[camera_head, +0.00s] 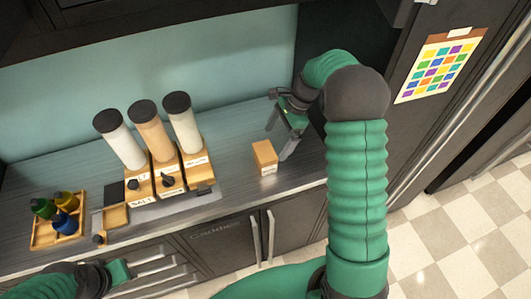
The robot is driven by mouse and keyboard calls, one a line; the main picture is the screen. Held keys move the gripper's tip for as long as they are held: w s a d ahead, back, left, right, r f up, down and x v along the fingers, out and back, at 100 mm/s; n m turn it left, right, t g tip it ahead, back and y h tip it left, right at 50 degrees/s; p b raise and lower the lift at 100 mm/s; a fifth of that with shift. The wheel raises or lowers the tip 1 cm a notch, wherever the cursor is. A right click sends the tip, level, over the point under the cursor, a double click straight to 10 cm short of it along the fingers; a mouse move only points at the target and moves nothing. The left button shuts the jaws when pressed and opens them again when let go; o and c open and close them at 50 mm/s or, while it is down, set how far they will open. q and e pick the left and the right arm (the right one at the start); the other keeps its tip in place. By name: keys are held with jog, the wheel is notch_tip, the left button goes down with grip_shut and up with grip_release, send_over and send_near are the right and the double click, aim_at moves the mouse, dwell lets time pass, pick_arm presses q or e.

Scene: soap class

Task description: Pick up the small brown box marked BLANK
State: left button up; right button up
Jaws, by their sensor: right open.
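The small brown box (264,157) stands upright on the grey counter, near its front edge. A white label shows low on its front, but its lettering is too small to read. My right gripper (278,144) is open and points down just behind and to the right of the box. One finger comes down close to the box's right side; I cannot tell whether it touches. My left gripper (118,273) is low at the bottom left, in front of the counter and away from the box; its jaws are not clear.
Three tall dispensers (155,136) with dark lids stand in wooden bases left of the box. A wooden tray (38,242) with small coloured bottles is at the far left. The counter (232,180) is clear between the dispensers and the box. A dark cabinet wall rises at right.

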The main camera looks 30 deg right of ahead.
aim_at(267, 149)
jog(key=x, duration=0.4)
jog(key=shift+w+a+f, duration=0.1)
jog(key=shift+a+f, duration=0.15)
jog(key=shift+a, duration=0.15)
jog(key=w+f, duration=0.1)
jog(key=f, duration=0.1)
jog(key=shift+w+a+f+p, duration=0.25)
jog(key=shift+p, duration=0.05)
jog(key=x, duration=0.1)
jog(key=p+x, duration=0.1)
jog(key=x, duration=0.1)
jog(key=shift+s+f, duration=0.25)
jog(key=shift+f, duration=0.1)
jog(key=shift+a+f, duration=0.15)
jog(key=shift+f, duration=0.15)
jog(key=shift+a+f, duration=0.1)
jog(key=shift+w+a, duration=0.15)
jog(key=shift+a, duration=0.05)
jog(key=shift+c, duration=1.9)
jog(key=c, duration=0.7)
jog(key=shift+d, duration=0.2)
jog(key=c, duration=0.4)
pick_arm(q)
jog(key=shift+w+r, duration=0.35)
jog(key=shift+r, duration=0.55)
pick_arm(e)
jog(key=shift+o, duration=0.2)
